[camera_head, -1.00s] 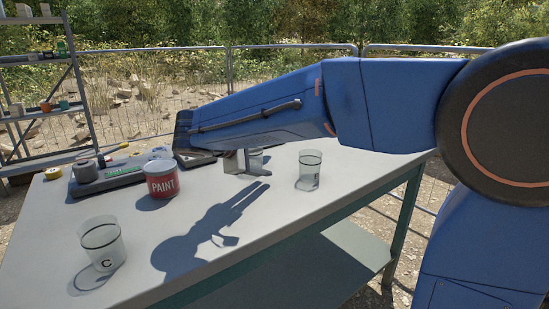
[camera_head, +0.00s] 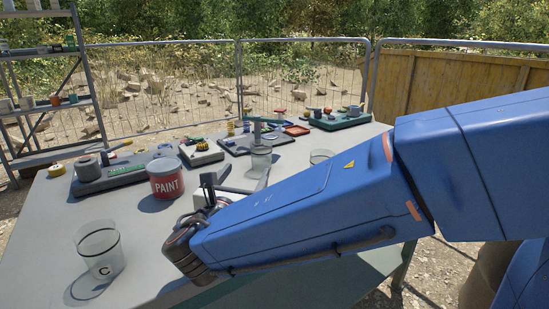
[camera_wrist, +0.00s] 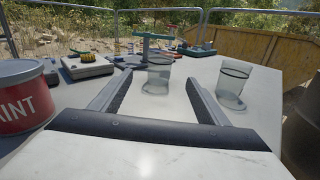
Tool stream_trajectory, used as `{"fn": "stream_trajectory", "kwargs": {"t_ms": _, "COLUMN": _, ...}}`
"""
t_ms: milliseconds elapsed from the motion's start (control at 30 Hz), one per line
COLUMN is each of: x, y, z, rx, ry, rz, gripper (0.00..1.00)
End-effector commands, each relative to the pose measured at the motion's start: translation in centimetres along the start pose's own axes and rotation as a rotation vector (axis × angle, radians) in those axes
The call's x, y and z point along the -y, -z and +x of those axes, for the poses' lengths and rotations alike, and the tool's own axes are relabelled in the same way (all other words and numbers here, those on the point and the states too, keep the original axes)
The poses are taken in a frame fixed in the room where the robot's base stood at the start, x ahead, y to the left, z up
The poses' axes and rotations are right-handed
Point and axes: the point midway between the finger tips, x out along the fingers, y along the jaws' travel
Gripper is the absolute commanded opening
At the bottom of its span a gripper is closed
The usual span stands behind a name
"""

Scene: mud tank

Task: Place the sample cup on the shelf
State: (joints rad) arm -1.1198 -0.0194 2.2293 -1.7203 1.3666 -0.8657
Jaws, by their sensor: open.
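One cup marked C (camera_head: 100,250) is at the front left. Another cup (camera_head: 261,157) stands farther back, and a third cup (camera_head: 320,157) is partly hidden behind my arm. In the wrist view, the middle cup (camera_wrist: 157,78) appears beyond and between my fingertips, and the other cup (camera_wrist: 233,84) is to the right. I cannot tell which is the sample cup. My gripper (camera_head: 246,177) is open and empty, low over the table, pointing away. A metal shelf (camera_head: 88,90) stands at the back left.
A red paint can (camera_head: 165,178) stands left of my gripper; it is close in the wrist view (camera_wrist: 25,95). Tool trays, a tape roll (camera_head: 57,170) and a green-handled device (camera_head: 262,132) line the back. The shelf holds small items. The front table surface is mostly clear.

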Motion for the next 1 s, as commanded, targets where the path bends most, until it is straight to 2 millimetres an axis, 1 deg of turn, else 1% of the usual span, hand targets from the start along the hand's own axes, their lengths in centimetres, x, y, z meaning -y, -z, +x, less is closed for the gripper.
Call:
{"fn": "stream_trajectory", "kwargs": {"t_ms": 67, "x": -0.2, "y": 0.0, "z": 0.0, "rx": 0.005, "ry": -0.009, "rz": -0.011, "gripper": 0.69}}
{"fn": "stream_trajectory", "kwargs": {"t_ms": 167, "x": -0.2, "y": 0.1, "z": 1.0, "rx": 0.004, "ry": -0.008, "rz": -0.013, "gripper": 0.69}}
{"fn": "stream_trajectory", "kwargs": {"t_ms": 800, "x": -0.2, "y": 0.0, "z": 10.4, "rx": 0.004, "ry": -0.005, "rz": -0.010, "gripper": 0.69}}
{"fn": "stream_trajectory", "kwargs": {"t_ms": 900, "x": -0.2, "y": 0.0, "z": 11.4, "rx": 0.003, "ry": -0.006, "rz": -0.010, "gripper": 0.69}}
{"fn": "stream_trajectory", "kwargs": {"t_ms": 1000, "x": -0.3, "y": -0.1, "z": 11.9, "rx": 0.004, "ry": -0.007, "rz": -0.010, "gripper": 0.69}}
